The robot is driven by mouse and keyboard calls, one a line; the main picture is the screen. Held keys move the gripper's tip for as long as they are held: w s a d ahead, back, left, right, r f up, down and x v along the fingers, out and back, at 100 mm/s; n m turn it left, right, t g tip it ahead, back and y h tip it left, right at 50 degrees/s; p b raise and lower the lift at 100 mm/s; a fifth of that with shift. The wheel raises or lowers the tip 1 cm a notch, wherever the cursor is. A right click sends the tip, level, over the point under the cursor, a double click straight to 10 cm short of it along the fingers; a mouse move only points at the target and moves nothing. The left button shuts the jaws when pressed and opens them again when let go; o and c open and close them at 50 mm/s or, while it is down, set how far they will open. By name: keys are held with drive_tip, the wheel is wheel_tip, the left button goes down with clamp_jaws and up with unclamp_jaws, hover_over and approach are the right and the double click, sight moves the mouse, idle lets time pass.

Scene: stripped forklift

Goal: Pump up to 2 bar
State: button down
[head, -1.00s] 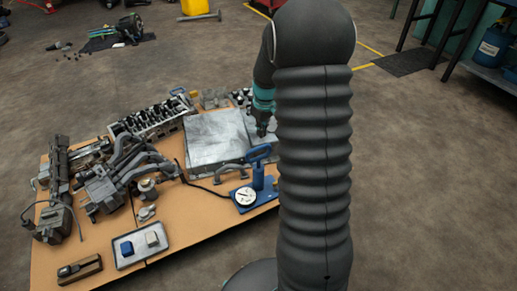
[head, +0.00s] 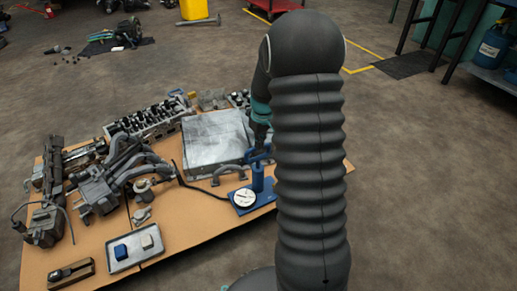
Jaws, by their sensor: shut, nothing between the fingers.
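A blue hand pump (head: 257,179) stands upright on its blue base near the right part of the table's front edge. Its blue looped handle (head: 252,156) is on top. A round white gauge (head: 244,198) sits beside the pump body; its reading is too small to tell. A black hose (head: 202,189) runs left from the gauge. My gripper (head: 261,142), dark and pointing down, is shut and empty directly at the top of the handle. Whether it touches the handle I cannot tell. My arm hides the area to the right of the pump.
The brown table (head: 190,229) carries engine parts, a silver flat block (head: 213,140) behind the pump, and a tray (head: 134,247) with a blue and a pale block at front left. A small wooden-based tool (head: 71,272) lies at the front corner. Table in front of the hose is clear.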

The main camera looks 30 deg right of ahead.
sight(259, 157)
drive_tip(key=shift+f, duration=0.1)
drive_tip(key=shift+f+b, duration=1.4)
drive_tip(key=shift+f, duration=0.65)
drive_tip(key=shift+r, duration=0.1)
drive_tip(key=s, duration=0.2)
drive_tip(key=s+r, duration=0.1)
drive_tip(key=shift+d, duration=0.35)
wheel_tip(259, 157, up, 12)
drive_tip(key=s, duration=0.1)
drive_tip(key=shift+d, duration=0.15)
idle(0.6)
